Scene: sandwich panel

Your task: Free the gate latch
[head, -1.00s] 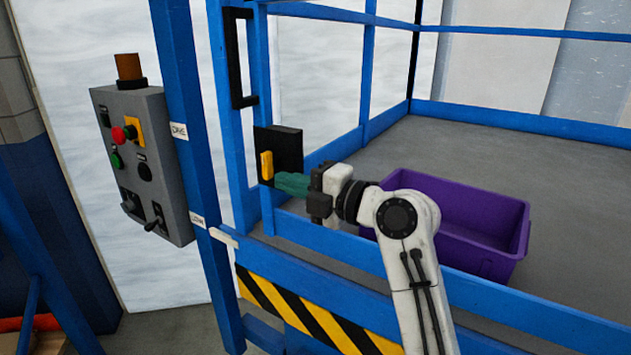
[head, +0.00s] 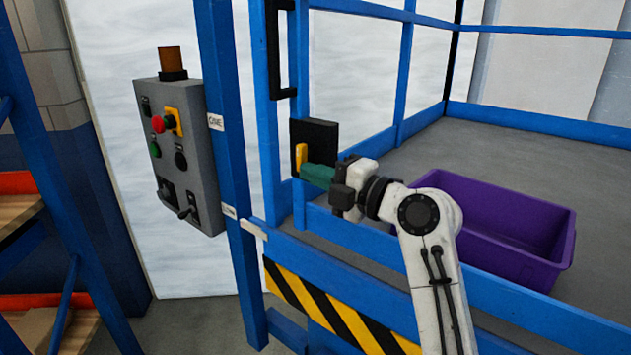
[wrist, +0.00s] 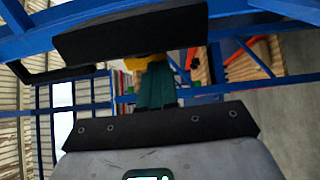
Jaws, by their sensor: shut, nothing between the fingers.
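The gate latch is a yellow lever (head: 301,157) on a black plate (head: 322,136) fixed to the blue gate frame, left of centre in the head view. My gripper (head: 306,172) has green fingers that are shut and empty. Its tips are right beside the lower part of the yellow lever; I cannot tell whether they touch it. In the wrist view the green fingers (wrist: 155,88) point at the yellow lever (wrist: 146,61), which is partly hidden behind the black plate (wrist: 130,33).
A grey control box (head: 180,150) with red and green buttons stands left of the blue post. A black vertical handle (head: 273,50) is above the latch. A purple crate (head: 510,228) sits on the platform floor behind my arm. Blue rails surround the platform.

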